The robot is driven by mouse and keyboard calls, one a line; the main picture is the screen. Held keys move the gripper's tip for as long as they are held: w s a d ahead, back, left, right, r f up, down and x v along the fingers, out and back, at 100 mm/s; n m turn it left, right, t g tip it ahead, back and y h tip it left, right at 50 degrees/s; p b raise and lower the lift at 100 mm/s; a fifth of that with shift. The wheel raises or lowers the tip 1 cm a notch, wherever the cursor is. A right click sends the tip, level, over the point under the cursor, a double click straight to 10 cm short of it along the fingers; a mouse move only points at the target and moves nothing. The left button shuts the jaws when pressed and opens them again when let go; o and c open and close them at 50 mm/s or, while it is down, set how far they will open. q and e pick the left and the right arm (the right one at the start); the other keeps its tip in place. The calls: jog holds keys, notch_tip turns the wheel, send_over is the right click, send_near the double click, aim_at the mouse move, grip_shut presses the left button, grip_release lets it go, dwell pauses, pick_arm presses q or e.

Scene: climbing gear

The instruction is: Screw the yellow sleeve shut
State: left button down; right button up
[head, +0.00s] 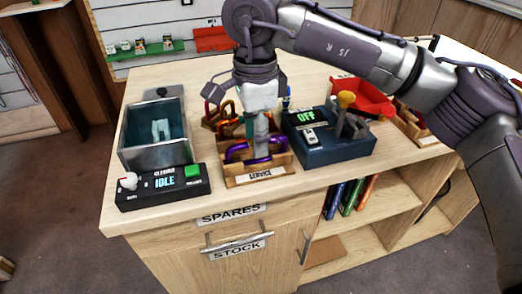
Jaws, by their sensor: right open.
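A wooden tray labelled SERVICE (260,178) stands near the front of the counter. A purple carabiner (237,153) lies in it, and orange carabiners (213,116) show at its back left. My right gripper (262,138) reaches down from above into the tray, its fingers over the purple carabiner. It is open; whether it touches anything is unclear. I cannot make out a yellow sleeve; the gripper hides the middle of the tray. My left gripper is not in view.
Left of the tray are an open tank (155,140) and a black control box reading IDLE (165,185). At right is a dark blue unit reading OFF (328,146) with a yellow-knobbed lever (346,99). A red bin (362,97) stands behind.

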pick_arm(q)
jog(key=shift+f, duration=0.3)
pick_arm(e)
jog(key=shift+s+f, duration=0.1)
jog(key=shift+s, duration=0.25)
pick_arm(q)
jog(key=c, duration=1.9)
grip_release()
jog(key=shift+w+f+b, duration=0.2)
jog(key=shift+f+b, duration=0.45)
jog(key=shift+b, duration=0.5)
pick_arm(e)
jog(key=shift+f, duration=1.3)
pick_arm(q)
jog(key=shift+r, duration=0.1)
pick_arm(e)
jog(key=shift+w+r, duration=0.1)
jog(key=shift+w, duration=0.1)
jog(key=shift+w+a+p, duration=0.1)
jog(key=shift+w+p, duration=0.15)
jog(key=shift+p, duration=0.05)
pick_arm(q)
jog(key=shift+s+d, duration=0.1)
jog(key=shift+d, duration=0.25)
pick_arm(e)
jog(key=shift+w+a, duration=0.1)
jog(key=shift+w, duration=0.2)
